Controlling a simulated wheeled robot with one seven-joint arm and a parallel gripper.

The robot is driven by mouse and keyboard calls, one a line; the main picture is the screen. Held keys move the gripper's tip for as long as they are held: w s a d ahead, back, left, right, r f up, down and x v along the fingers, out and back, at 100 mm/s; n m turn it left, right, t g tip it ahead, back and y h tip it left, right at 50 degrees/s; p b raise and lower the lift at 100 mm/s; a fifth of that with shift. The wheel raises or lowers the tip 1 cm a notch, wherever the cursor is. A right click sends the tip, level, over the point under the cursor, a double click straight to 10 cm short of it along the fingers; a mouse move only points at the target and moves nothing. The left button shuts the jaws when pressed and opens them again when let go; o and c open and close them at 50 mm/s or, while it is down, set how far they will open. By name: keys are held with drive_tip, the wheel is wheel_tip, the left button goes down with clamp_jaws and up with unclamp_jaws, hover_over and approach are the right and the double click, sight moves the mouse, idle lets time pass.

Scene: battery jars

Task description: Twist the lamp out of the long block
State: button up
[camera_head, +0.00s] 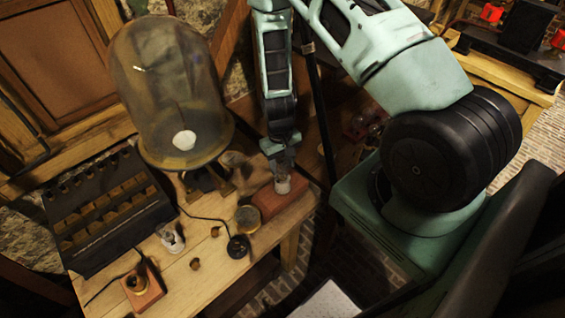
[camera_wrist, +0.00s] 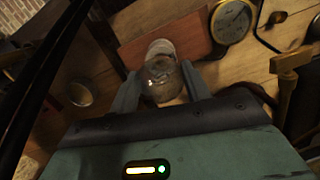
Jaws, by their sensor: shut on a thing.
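The lamp, a small clear glass bulb (camera_wrist: 161,80), sits between the two fingers of my gripper (camera_wrist: 163,92) in the wrist view. My gripper is shut on it. In the head view my gripper (camera_head: 281,168) points down at the right end of the table, with the pale lamp (camera_head: 283,185) just below its fingers. The long block (camera_wrist: 185,35) is a reddish-brown wooden bar lying on the table; it also shows in the head view (camera_head: 268,202). The lamp is over the block, and its base is hidden, so I cannot tell whether it is still seated.
A round dial (camera_head: 248,218) lies close to the block. A large glass dome (camera_head: 172,95) stands behind on the table. The table's front edge is near.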

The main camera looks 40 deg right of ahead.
drive_tip(key=shift+r+p, duration=0.65)
drive_tip(key=shift+r, duration=0.4)
drive_tip(key=shift+r, duration=0.1)
drive_tip(key=shift+r+p, duration=0.95)
drive_tip(key=shift+r, duration=1.5)
drive_tip(key=shift+f, duration=0.15)
